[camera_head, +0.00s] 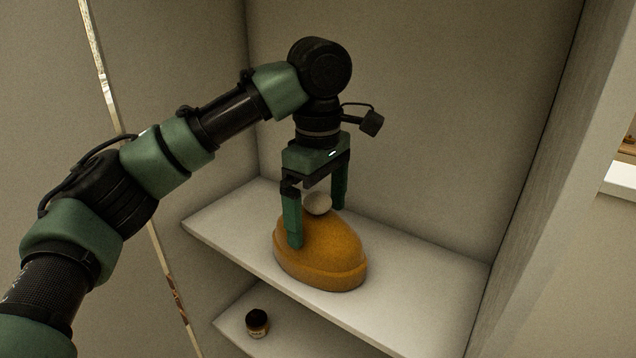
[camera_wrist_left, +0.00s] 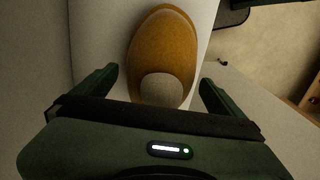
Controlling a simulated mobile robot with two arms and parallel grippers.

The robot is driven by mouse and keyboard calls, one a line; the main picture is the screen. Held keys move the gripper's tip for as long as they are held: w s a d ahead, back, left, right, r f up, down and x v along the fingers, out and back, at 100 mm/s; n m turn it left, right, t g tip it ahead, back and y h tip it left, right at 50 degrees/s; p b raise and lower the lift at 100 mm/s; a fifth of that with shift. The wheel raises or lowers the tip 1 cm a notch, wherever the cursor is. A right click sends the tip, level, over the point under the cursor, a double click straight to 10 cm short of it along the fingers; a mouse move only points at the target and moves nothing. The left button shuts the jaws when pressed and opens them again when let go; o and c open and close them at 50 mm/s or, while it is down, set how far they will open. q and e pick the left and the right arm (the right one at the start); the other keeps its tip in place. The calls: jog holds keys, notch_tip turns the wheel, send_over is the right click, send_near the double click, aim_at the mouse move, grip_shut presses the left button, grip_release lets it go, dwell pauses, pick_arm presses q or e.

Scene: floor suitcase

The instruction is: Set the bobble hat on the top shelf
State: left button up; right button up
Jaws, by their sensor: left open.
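The bobble hat (camera_head: 325,255) is orange-brown with a pale round bobble (camera_head: 317,203). It rests on the white upper shelf (camera_head: 420,290) in the head view. My left gripper (camera_head: 318,225) is open, its fingers pointing down on either side of the bobble. One finger overlaps the hat's near left side in the picture; I cannot tell whether it touches. In the left wrist view the hat (camera_wrist_left: 165,45) lies ahead between the open fingers, with its bobble nearest the palm. My right gripper is not in view.
A small dark jar (camera_head: 257,322) stands on a lower shelf (camera_head: 290,335). Cabinet walls close in the back and the right side (camera_head: 530,180). The upper shelf has free room to the right of the hat.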

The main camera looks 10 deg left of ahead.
pick_arm(q)
notch_tip(320, 180, up, 10)
jog(key=shift+d+r, duration=0.1)
jog(key=shift+r, duration=0.05)
dwell(0.5)
